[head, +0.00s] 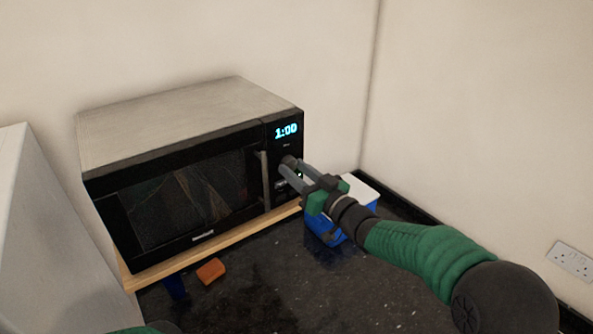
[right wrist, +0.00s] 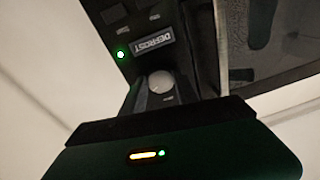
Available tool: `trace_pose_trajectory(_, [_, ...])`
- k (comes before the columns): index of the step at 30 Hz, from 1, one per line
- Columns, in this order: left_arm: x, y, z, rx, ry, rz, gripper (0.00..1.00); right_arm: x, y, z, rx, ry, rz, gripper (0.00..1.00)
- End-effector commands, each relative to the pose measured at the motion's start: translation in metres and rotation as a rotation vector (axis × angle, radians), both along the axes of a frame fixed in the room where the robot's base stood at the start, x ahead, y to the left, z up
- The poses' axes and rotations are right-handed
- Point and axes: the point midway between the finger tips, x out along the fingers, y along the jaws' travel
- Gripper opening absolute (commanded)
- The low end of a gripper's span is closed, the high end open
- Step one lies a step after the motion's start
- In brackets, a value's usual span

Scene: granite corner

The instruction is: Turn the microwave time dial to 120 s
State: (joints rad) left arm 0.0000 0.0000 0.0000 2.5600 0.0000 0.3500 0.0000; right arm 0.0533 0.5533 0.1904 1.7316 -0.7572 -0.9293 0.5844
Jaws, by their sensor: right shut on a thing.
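The black microwave (head: 190,122) stands at the back left with its door shut. Its lit display (head: 286,131) reads 1:00. My right gripper (head: 287,168) reaches in from the right to the control panel and is shut on the time dial (head: 288,160). The fingers partly hide the dial in the head view. In the right wrist view, the round grey knob face of the dial (right wrist: 161,82) shows at the fingers, below an upside-down DEFROST label (right wrist: 153,42). The angle of the dial cannot be read. My left gripper is not in view.
The upright door handle (head: 265,181) is close left of my right gripper. A blue box with a white lid (head: 359,191) stands behind my right wrist. An orange sponge (head: 211,271) lies on the dark worktop (head: 275,285). A wall socket (head: 571,261) is at right.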

Motion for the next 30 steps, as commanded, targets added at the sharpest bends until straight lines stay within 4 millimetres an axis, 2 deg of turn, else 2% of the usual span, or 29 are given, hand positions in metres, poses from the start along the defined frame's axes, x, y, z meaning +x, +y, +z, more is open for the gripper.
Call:
trace_pose_trajectory(21, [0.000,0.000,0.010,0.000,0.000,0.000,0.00,0.001,-0.001,0.004,0.547,0.387,-0.004,0.00])
trace_pose_trajectory(30, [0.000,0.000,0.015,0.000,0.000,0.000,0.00,0.001,-0.001,0.004,0.716,0.509,-0.004,0.00])
